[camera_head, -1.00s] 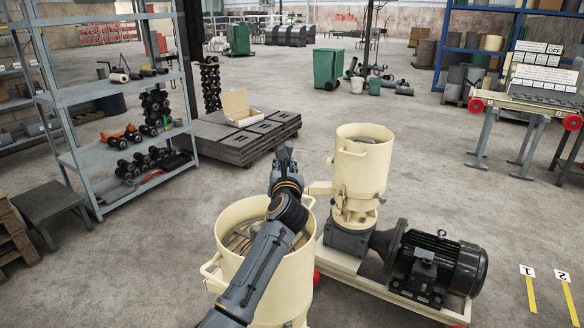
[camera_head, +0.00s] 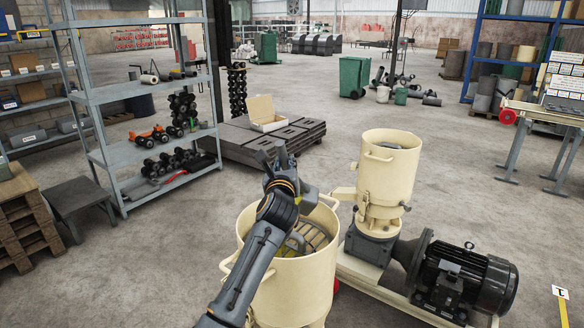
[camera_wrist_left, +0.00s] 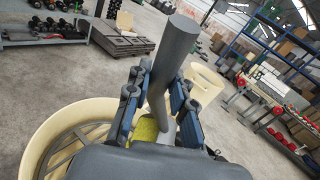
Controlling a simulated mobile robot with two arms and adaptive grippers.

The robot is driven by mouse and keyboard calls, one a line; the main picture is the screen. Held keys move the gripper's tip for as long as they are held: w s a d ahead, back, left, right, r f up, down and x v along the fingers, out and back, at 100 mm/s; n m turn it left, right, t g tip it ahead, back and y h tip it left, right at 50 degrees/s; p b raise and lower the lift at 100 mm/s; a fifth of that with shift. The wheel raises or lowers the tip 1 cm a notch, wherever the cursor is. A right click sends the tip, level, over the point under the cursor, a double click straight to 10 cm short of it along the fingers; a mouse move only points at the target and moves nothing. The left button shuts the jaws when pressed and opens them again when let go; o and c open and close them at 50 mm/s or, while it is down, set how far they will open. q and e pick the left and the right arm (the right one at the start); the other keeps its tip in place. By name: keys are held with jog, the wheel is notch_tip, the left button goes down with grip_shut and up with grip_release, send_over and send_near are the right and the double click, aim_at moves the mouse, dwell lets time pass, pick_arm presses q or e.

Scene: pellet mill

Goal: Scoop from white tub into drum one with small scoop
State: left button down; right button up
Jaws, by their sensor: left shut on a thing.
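My left gripper (camera_head: 273,158) is above and beyond the front cream drum (camera_head: 292,285). In the left wrist view it (camera_wrist_left: 156,100) is shut on a grey rod-like handle (camera_wrist_left: 178,45), which I take to be the small scoop's. A yellow patch (camera_wrist_left: 147,130) shows between the fingers; whether it belongs to the scoop I cannot tell. The front drum is open on top with a grid inside, and its rim (camera_wrist_left: 50,128) shows below the gripper in the wrist view. A second cream drum (camera_head: 385,185) stands behind it on the mill. I cannot identify the white tub or a drum number.
A black motor (camera_head: 465,280) lies right of the mill. A grey shelf rack (camera_head: 145,95) stands left, with a low grey table (camera_head: 78,200) and wooden pallets (camera_head: 28,225). A dark stack (camera_head: 265,140) carries an open box (camera_head: 266,112).

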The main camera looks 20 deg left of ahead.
pick_arm(q)
jog(key=shift+a+n, duration=0.3)
jog(key=s+a+f+n+p, duration=0.1)
jog(key=a+f+n+p, duration=0.1)
jog(key=a+n, duration=0.4)
jog(key=s+a+f+n+p, duration=0.2)
jog(key=a+n+p, duration=0.1)
jog(key=a+n, duration=0.3)
jog(key=shift+s+f+n, duration=0.15)
jog(key=shift+n, duration=0.35)
dwell(0.8)
dwell(1.0)
